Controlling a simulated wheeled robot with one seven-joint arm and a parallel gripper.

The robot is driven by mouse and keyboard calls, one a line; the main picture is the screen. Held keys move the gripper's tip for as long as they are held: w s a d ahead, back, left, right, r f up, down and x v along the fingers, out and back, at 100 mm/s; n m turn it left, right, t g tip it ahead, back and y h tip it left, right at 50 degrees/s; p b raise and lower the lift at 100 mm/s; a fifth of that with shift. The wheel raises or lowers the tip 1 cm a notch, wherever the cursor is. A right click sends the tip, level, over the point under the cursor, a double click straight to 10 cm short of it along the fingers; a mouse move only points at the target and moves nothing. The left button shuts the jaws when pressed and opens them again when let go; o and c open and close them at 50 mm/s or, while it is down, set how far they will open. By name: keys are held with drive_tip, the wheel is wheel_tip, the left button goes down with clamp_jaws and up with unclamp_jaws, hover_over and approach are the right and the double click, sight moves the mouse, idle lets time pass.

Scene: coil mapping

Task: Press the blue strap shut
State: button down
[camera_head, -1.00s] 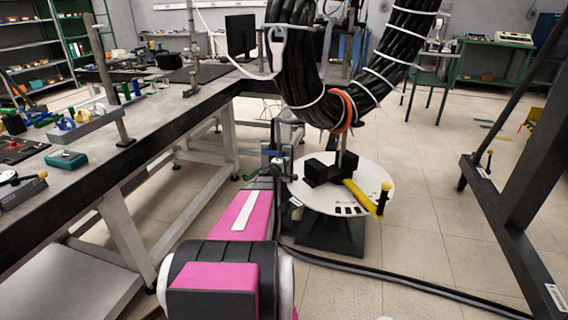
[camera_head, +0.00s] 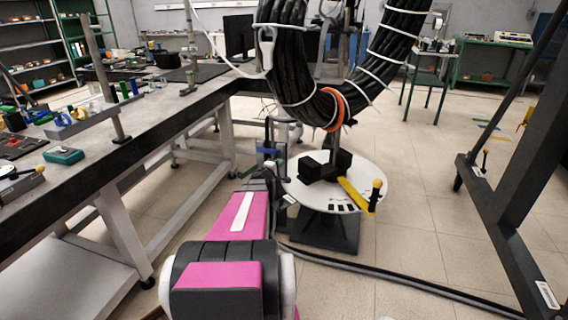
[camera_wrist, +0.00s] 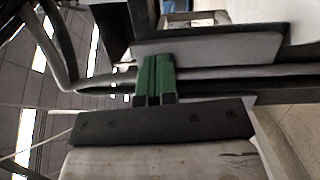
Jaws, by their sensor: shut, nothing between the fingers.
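A small blue piece (camera_head: 267,151) shows beside the end of my arm, left of the round white turntable (camera_head: 372,172). It may be the blue strap, but it is too small to tell if it is open or shut. My gripper (camera_head: 268,167) is low, at the left edge of the turntable and below the hanging black cable coil (camera_head: 290,75). In the wrist view, my gripper's green fingertips (camera_wrist: 155,80) are together, with nothing between them. They point toward grey and black parts. No blue strap can be made out in that view.
An orange band (camera_head: 338,108) and several white ties wrap the coil. A yellow lever (camera_head: 356,195) sticks out over the turntable. A long workbench (camera_head: 160,118) stands left and a black frame (camera_head: 505,165) right. A dark cable crosses the floor; tiled floor beyond is open.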

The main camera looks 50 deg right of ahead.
drive_tip(key=s+a, duration=0.1)
drive_tip(key=s, duration=0.8)
drive_tip(key=shift+s+a+f, duration=0.2)
drive_tip(key=shift+s+f, duration=0.05)
drive_tip(key=shift+s, duration=0.1)
drive_tip(key=w+a+m+g+y, duration=0.25)
drive_tip(key=w+a, duration=0.35)
drive_tip(key=a, duration=0.9)
drive_tip(key=w+a+m+g+y, duration=0.1)
drive_tip(key=w+a+m+y, duration=0.3)
drive_tip(key=a, duration=1)
drive_tip(key=w+a+f+n+y, duration=0.1)
drive_tip(key=a+y, duration=1)
drive_tip(key=a, duration=2.7)
drive_tip(key=n, duration=0.2)
drive_tip(key=shift+a+n+y, duration=0.3)
drive_tip(key=shift+n+y, duration=0.05)
drive_tip(key=shift+d, duration=0.1)
